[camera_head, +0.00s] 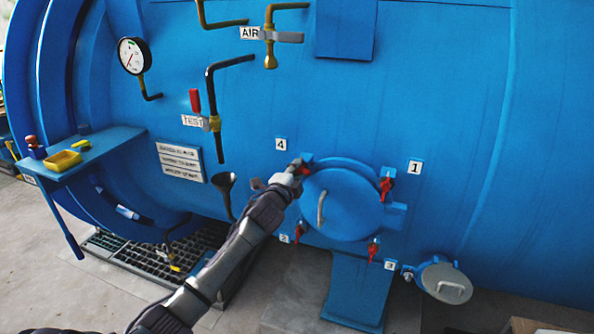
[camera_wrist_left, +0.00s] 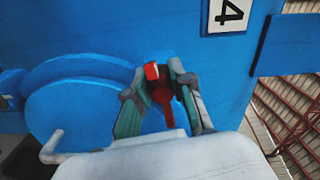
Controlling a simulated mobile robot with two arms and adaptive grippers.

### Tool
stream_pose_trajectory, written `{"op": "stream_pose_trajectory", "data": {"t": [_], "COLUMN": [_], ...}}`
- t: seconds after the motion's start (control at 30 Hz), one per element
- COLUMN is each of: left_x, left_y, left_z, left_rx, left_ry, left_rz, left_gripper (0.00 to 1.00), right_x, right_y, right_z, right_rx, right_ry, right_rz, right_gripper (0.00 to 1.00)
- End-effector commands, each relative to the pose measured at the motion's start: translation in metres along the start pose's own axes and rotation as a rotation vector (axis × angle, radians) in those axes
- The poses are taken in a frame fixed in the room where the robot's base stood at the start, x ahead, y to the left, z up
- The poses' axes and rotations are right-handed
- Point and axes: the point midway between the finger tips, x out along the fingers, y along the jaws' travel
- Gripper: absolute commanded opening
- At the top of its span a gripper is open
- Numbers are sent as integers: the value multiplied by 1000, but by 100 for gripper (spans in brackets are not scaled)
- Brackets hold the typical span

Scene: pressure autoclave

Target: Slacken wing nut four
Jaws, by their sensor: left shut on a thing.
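The round blue door (camera_head: 341,204) with a pale curved handle (camera_head: 320,208) sits low on the blue vessel. Red wing nuts stand around its rim, beside labels 1, 2, 3 and 4. My left gripper (camera_head: 296,168) is at the door's upper left, just below the label 4 (camera_head: 281,144). In the left wrist view my left gripper (camera_wrist_left: 160,92) has its two fingers on either side of red wing nut four (camera_wrist_left: 158,82), shut on it. The label 4 (camera_wrist_left: 229,13) shows above it there. The nut's stud is mostly hidden. My right gripper is not in view.
Red wing nuts stand at label 1 (camera_head: 414,167), label 2 (camera_head: 284,239) and label 3 (camera_head: 390,264). A black funnel (camera_head: 226,182) stands left of my gripper. A small grey hatch (camera_head: 444,282) is at lower right. A shelf with a yellow tray (camera_head: 62,161) juts out at left.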

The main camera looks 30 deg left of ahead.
Motion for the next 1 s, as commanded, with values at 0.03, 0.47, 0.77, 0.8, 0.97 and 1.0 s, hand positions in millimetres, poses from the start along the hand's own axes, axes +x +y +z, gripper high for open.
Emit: {"op": "stream_pose_trajectory", "data": {"t": [0.03, 0.47, 0.77, 0.8, 0.97, 1.0], "left_x": [0, 0, 0, 0, 0, 0], "left_y": [2, 6, 8, 8, 9, 9], "left_z": [1, 0, -1, -1, -2, -2], "left_rx": [-46, -451, -683, -706, -783, -796], "left_ry": [-2, -2, -4, -4, -4, -4], "left_rz": [2, 3, 4, 4, 5, 4], "left_gripper": [0, 0, 0, 0, 0, 0], "right_x": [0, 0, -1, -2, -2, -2], "right_y": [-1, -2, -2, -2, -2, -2], "right_z": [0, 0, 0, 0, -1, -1], "right_rx": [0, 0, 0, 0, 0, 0], "right_ry": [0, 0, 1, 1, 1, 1], "right_rz": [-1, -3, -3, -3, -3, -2], "right_gripper": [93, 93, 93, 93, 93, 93]}}
